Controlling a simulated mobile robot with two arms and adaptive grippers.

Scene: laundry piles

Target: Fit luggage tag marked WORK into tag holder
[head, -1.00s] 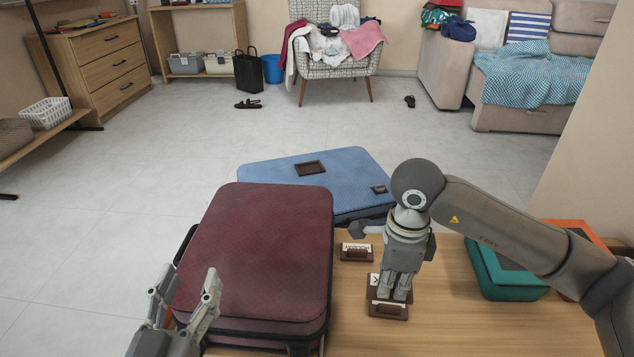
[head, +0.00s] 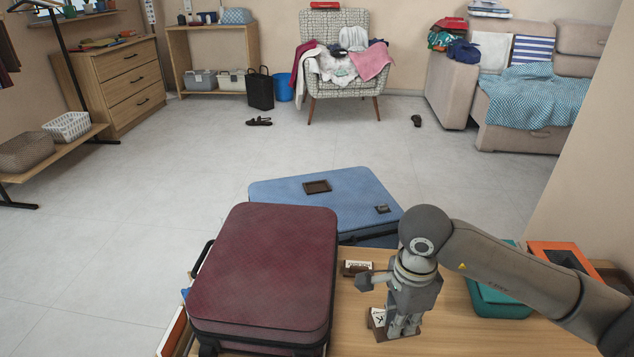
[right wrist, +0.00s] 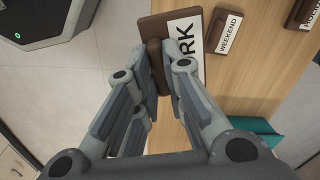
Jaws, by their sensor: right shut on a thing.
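The WORK tag is a brown plate with a white label and a raised brown grip. In the right wrist view the tag (right wrist: 184,50) shows the letters "RK"; the rest is hidden by my fingers. My right gripper (right wrist: 158,72) is shut on its grip. In the head view my right gripper (head: 398,330) points down over the table, with the tag's edge (head: 377,318) showing at its fingertips. I cannot tell whether the tag touches the table. A dark brown rectangular frame, seemingly the tag holder (head: 317,186), lies on the blue suitcase (head: 345,200). My left gripper is out of view.
A maroon suitcase (head: 270,262) stands left of my right gripper on the wooden table (head: 450,335). Another tag (head: 356,267) lies behind the gripper. The wrist view shows a WEEKEND tag (right wrist: 226,33) and one more (right wrist: 303,14). A teal box (head: 490,300) sits at right.

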